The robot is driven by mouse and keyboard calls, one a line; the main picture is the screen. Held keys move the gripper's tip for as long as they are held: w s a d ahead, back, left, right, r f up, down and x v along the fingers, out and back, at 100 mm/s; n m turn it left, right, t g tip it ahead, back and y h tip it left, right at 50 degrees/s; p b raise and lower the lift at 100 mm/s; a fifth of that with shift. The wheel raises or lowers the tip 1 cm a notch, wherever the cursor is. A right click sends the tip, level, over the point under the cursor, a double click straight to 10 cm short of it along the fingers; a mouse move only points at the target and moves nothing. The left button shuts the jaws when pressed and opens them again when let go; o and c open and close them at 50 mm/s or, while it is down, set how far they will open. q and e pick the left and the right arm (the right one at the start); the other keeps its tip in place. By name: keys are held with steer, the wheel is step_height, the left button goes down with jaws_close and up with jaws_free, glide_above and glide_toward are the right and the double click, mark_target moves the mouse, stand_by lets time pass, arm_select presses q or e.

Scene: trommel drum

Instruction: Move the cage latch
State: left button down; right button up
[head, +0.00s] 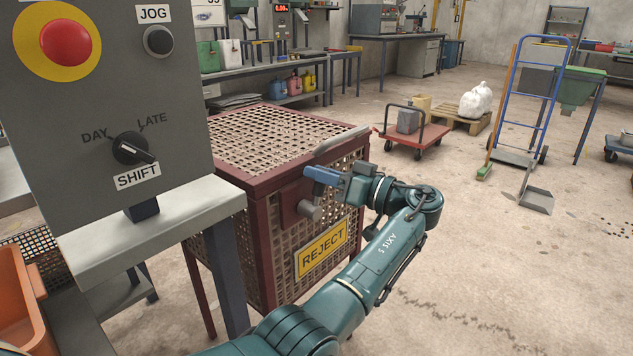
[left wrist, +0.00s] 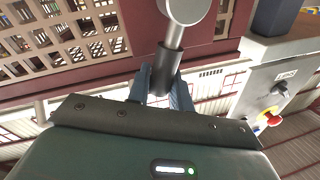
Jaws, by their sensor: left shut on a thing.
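The cage latch (head: 311,209) is a grey metal piece with a round hub on the front of the red-framed mesh cage (head: 259,196), above the yellow REJECT sign. In the left wrist view the latch (left wrist: 172,55) shows as a round head with a bar leading down between my fingers. My left gripper (head: 318,177) is at the cage front, just above the hub. In the left wrist view its two blue-grey fingers (left wrist: 163,90) are shut on the latch bar. The fingers hide the end of the bar in the head view. My right gripper is not in view.
A grey control box (head: 95,110) with a red button and SHIFT knob stands close at the left. A grey handle (head: 340,139) sits at the cage top's edge. An orange bin (head: 22,310) is at lower left.

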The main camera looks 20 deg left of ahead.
arm_select(q)
steer(key=c, duration=1.3)
jaws_free()
